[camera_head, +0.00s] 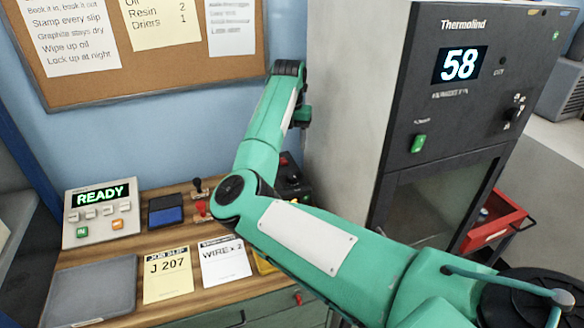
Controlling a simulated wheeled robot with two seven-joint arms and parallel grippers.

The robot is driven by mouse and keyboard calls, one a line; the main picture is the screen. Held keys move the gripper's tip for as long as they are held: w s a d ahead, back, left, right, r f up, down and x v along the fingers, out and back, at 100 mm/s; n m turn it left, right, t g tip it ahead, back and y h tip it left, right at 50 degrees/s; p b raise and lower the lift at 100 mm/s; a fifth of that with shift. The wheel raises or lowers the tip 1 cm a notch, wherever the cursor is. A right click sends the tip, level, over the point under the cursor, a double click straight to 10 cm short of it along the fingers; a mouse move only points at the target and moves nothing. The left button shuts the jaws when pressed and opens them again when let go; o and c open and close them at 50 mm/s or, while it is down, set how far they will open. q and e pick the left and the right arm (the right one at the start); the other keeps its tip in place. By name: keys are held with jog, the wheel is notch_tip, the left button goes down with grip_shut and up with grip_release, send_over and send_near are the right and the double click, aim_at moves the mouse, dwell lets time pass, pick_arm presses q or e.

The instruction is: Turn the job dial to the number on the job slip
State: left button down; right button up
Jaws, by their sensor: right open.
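The job slip (168,274) is a yellow sheet on the wooden bench and reads "J 207". I cannot pick out the job dial for certain; my right arm covers part of the bench. My right arm comes in from the lower right, bends above the bench and rises towards the wall. My right gripper (301,116) is at its far end, beside the grey cabinet wall and well above the slip. It is open, small and partly hidden by the forearm. My left gripper is out of view.
A console (101,212) reading "READY" stands at the bench's back left. Near it are a blue pad (166,211), a stamp (199,189) and a "WIRE x 2" sheet (224,262). A grey tray (91,291) lies front left. The Thermalind oven (455,120), showing 58, stands right.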

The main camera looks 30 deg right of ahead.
aim_at(292, 175)
jog(key=f+p, duration=0.1)
jog(key=f, duration=0.4)
jog(key=f+p, duration=0.2)
jog(key=f, duration=0.3)
jog(key=shift+s+d+f, duration=0.1)
jog(key=shift+d+f, duration=0.1)
jog(key=shift+f, duration=0.5)
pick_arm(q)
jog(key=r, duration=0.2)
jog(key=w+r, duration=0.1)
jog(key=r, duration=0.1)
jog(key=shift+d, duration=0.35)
pick_arm(e)
jog(key=shift+f, duration=0.2)
jog(key=shift+c, duration=0.2)
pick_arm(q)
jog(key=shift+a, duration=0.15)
pick_arm(e)
jog(key=c, duration=0.9)
